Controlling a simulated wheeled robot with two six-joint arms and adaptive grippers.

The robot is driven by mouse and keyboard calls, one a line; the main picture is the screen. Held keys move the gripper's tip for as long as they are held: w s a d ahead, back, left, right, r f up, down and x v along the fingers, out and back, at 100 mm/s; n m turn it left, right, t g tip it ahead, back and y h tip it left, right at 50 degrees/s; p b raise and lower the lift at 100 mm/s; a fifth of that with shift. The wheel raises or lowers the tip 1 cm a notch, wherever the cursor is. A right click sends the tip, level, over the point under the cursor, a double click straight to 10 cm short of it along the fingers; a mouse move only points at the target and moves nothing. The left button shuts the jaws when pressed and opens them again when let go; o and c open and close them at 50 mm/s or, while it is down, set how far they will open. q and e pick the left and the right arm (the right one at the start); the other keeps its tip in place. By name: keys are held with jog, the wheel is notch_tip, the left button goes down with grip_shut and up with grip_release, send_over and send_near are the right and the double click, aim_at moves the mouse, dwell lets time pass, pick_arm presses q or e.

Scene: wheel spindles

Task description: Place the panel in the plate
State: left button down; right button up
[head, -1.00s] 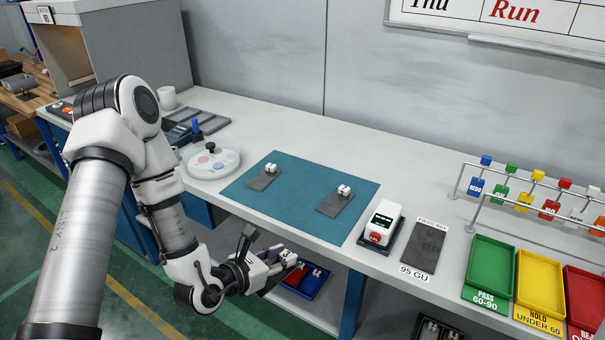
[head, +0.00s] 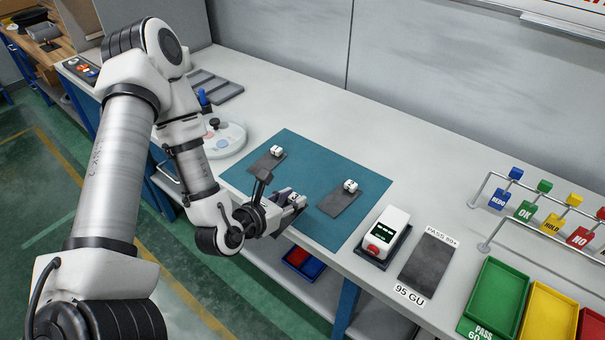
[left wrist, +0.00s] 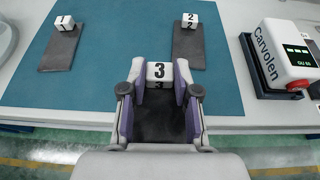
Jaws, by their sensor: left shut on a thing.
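My left gripper (head: 292,202) is shut on a dark grey panel (left wrist: 160,122) that carries a white cube marked 3 (left wrist: 159,72). It holds the panel at the front edge of the teal mat (head: 300,170); in the left wrist view the fingers (left wrist: 160,84) grip it from both sides. Two similar panels lie on the mat: one with cube 1 (head: 266,162), one with cube 2 (head: 340,203). Possible plates are the green tray (head: 497,300), yellow tray (head: 548,318) and red tray (head: 592,328) at the right. My right gripper is out of view.
A white meter (head: 384,232) and a dark flat tile (head: 427,262) labelled 95 GU stand between mat and trays. A rack of coloured tags (head: 540,207) stands behind the trays. A round white dish (head: 222,139) sits left of the mat.

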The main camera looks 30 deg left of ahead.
pick_arm(q)
jog(key=w+a+b, duration=0.1)
jog(key=a+b, duration=0.1)
jog(key=b, duration=0.1)
jog(key=shift+w+f, duration=0.4)
jog(key=p, duration=0.2)
send_over(289, 180)
jog(key=shift+s+d+f, duration=0.15)
jog(key=shift+s+f, duration=0.05)
jog(key=f, duration=0.4)
jog(key=shift+w, duration=0.3)
jog(key=shift+r, duration=0.1)
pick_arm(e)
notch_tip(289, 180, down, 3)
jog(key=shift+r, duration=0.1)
pick_arm(q)
jog(key=shift+s, duration=0.15)
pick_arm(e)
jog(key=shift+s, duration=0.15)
pick_arm(q)
jog(key=c, duration=0.8)
grip_release()
jog(key=shift+c, duration=0.2)
